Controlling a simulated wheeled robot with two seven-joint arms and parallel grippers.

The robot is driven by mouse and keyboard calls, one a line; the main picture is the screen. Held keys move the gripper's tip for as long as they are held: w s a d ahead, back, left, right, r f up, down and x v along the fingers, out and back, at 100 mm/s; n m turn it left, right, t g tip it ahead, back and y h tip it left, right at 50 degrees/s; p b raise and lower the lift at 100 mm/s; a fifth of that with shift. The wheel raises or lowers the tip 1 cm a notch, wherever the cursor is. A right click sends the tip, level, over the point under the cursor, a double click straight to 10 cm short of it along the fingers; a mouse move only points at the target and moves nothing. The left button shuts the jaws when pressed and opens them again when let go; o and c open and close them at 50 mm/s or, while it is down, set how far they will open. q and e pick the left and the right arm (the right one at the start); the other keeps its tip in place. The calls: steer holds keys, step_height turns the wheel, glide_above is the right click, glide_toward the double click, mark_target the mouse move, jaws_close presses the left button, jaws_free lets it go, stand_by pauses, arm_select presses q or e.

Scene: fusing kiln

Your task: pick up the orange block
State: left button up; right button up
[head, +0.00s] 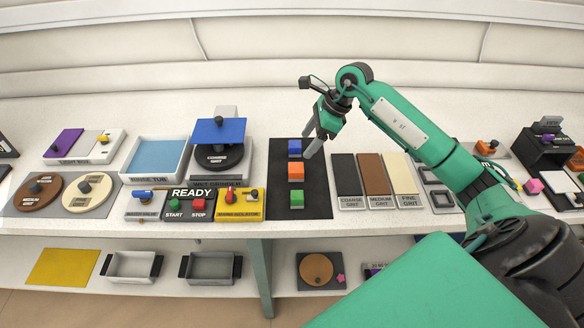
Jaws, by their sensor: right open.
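The orange block (295,172) sits on a dark mat (312,205), between a blue block (294,149) behind it and a green block (297,199) in front. My right gripper (309,147) is open, with its fingers pointing down near the blue block, behind and slightly right of the orange block. No block shows between its fingers. I cannot tell its exact height above the mat. My left gripper does not show.
Right of the mat lie coarse (349,182), medium (375,181) and fine (403,180) grit plates. Left are a yellow switch box (240,206), a READY panel (190,193) and a grinder with a blue plate (219,131). A blue-filled tub (156,158) stands farther left.

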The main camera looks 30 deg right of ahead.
mark_target(297, 167)
steer(key=shift+g+h, duration=0.3)
steer(key=shift+h, duration=0.2)
steer(key=f+p, duration=0.1)
steer(key=f, duration=0.1)
steer(key=w+f, duration=0.1)
steer(key=f, duration=0.2)
steer(key=f+p, duration=0.1)
steer(key=f, duration=0.1)
steer(key=shift+w+a+f+p, duration=0.15)
steer(key=shift+w+f+p, duration=0.1)
steer(key=shift+p, duration=0.05)
steer(key=shift+w+a+f+p, duration=0.15)
steer(key=shift+a+f+p, duration=0.2)
steer(key=shift+p, duration=0.2)
steer(key=p+x, duration=0.1)
steer(key=x, duration=0.2)
steer(key=shift+a+p, duration=0.15)
steer(key=shift+p, duration=0.15)
steer(key=shift+w+a+f, duration=0.1)
steer(key=shift+f, duration=0.45)
steer(key=c, duration=1.2)
steer(key=shift+r, duration=0.1)
